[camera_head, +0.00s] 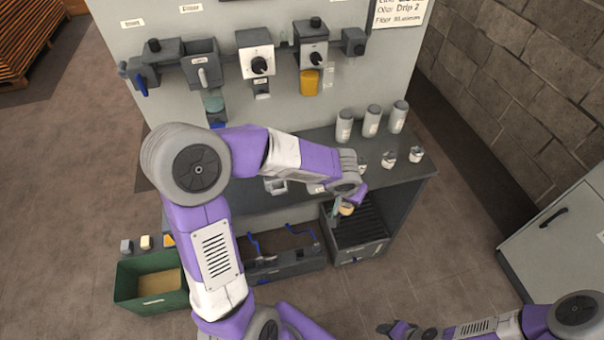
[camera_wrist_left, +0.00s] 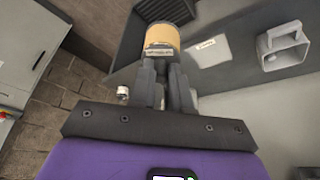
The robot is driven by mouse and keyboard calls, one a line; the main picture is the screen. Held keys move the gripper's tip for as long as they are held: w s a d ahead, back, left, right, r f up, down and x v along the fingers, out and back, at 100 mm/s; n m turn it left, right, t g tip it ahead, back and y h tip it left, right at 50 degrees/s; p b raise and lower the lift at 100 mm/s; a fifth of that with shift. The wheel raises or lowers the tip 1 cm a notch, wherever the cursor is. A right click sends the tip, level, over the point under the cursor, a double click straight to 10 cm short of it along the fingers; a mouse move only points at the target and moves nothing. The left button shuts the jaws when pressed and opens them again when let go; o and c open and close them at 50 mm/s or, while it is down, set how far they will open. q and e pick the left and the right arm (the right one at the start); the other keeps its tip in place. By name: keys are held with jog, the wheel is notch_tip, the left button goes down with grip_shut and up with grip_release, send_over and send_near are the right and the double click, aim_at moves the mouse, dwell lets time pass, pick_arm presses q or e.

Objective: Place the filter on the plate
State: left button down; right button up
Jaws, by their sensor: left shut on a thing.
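The filter, a tan cylinder with a pale label (camera_wrist_left: 161,42), is held at the tips of my left gripper (camera_wrist_left: 168,68) in the wrist view. In the head view my left gripper (camera_head: 352,198) reaches past the front edge of the bench, and the tan filter (camera_head: 346,209) shows just below it, above a slatted dark bin. The fingers are largely hidden there by the wrist. The upright pale grey panel (camera_head: 130,60) carries several fixtures; I cannot tell whether it is the plate. My right gripper (camera_head: 392,328) is low at the bottom right, too small to read.
The grey bench (camera_head: 395,183) holds several grey bottles (camera_head: 371,121) and small labelled jars (camera_head: 389,155). Below are the slatted bin (camera_head: 358,238), a dark tray with blue handles (camera_head: 283,262) and a green crate (camera_head: 139,283). A grey cabinet (camera_head: 560,240) stands right; floor between is clear.

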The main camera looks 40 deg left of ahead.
pick_arm(q)
jog(key=w+a+f+n+g+y+b, duration=0.15)
jog(key=w+a+n+b, duration=0.55)
jog(key=w+a, duration=0.7)
jog(key=shift+m+t+y, duration=0.3)
jog(key=shift+t+y, duration=0.05)
jog(key=shift+y, duration=0.1)
jog(key=f+b, duration=0.1)
jog(key=f, duration=0.2)
jog(key=s+a+f+b, duration=0.1)
jog(key=f, duration=0.2)
jog(key=a+f+b, duration=0.1)
jog(key=f+b, duration=0.1)
jog(key=f, duration=0.2)
jog(key=shift+s+a, duration=0.1)
jog(key=shift+s, duration=0.15)
jog(key=shift+r, duration=0.1)
jog(key=shift+f+b, duration=0.25)
jog(key=shift+b, duration=0.05)
jog(key=c, duration=1.1)
grip_release()
jog(key=shift+r, duration=0.15)
